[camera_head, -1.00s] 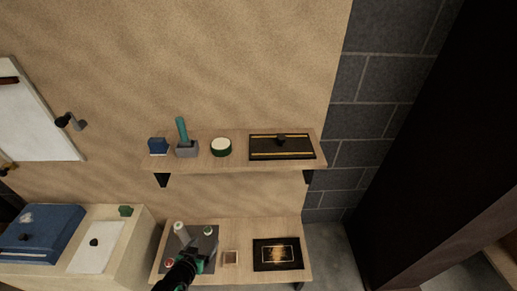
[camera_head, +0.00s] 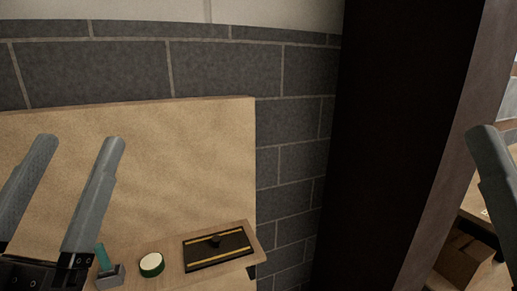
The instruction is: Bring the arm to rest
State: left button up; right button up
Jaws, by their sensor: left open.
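My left gripper (camera_head: 81,139) is open, with two grey fingers pointing up at the lower left. Nothing is between its fingers. It stands in front of the tan wall panel and covers the left part of the shelf. A single grey finger of my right gripper (camera_head: 493,165) shows at the right edge, and the rest of that gripper is outside the picture.
The wooden shelf (camera_head: 225,237) at the bottom bears a teal-handled tool in a grey block (camera_head: 108,275), a green-rimmed round tin (camera_head: 151,265) and a black tray with gold stripes (camera_head: 218,250). A dark upright panel (camera_head: 395,130) and a cardboard box (camera_head: 462,262) are at right.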

pick_arm(q)
jog(key=s+r+t, duration=0.1)
jog(key=s+r, duration=0.2)
jog(key=s, duration=0.2)
notch_tip(320, 180, up, 38)
jog(key=f+p, duration=0.1)
jog(key=p, duration=3.7)
notch_tip(320, 180, down, 60)
jog(key=b, duration=6)
jog(key=shift+a+f+n+b, duration=0.25)
jog(key=shift+n+b, duration=0.05)
jog(key=shift+b, duration=0.1)
jog(key=shift+r, duration=0.1)
